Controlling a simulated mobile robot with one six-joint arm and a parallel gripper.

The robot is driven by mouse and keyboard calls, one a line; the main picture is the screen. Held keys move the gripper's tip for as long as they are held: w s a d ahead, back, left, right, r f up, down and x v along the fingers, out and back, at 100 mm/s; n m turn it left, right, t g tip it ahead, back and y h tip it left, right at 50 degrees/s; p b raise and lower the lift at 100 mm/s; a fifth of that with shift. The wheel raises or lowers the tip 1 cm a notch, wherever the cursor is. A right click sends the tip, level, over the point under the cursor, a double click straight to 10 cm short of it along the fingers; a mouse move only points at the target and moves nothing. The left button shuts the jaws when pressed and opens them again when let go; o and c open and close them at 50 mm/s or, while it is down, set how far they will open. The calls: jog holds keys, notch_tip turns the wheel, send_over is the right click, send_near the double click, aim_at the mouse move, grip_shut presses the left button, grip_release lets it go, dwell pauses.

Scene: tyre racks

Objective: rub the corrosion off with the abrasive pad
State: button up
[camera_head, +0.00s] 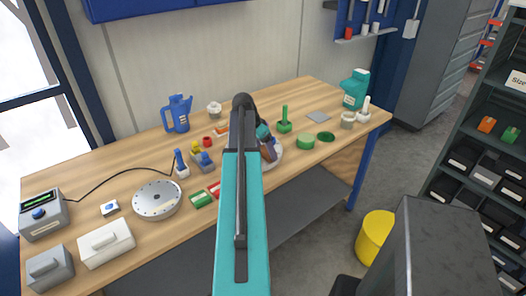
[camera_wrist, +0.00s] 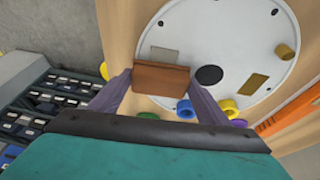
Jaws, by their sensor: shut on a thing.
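My gripper (camera_wrist: 158,82) is shut on a brown block-shaped pad (camera_wrist: 161,74), its fingers at the pad's two ends. The pad is over the edge area of a white round plate (camera_wrist: 215,30); I cannot tell whether it touches. A grey-beige patch (camera_wrist: 162,53) on the plate lies just beyond the pad. An olive-brown patch (camera_wrist: 253,84) lies to the right, past the plate's black centre (camera_wrist: 209,75). I cannot tell which patch is corrosion. In the head view my arm hides much of the plate (camera_head: 277,161).
The wooden bench (camera_head: 110,185) holds a grey disc (camera_head: 157,200), a blue jug (camera_head: 177,113) and green items. A yellow bin (camera_head: 375,237) stands on the floor.

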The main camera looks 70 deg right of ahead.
dwell(0.4)
jog(key=shift+w+a, duration=0.25)
jog(key=shift+a, duration=0.25)
jog(key=shift+r+p, duration=1.8)
jog(key=shift+r, duration=1.75)
jog(key=shift+s, duration=0.1)
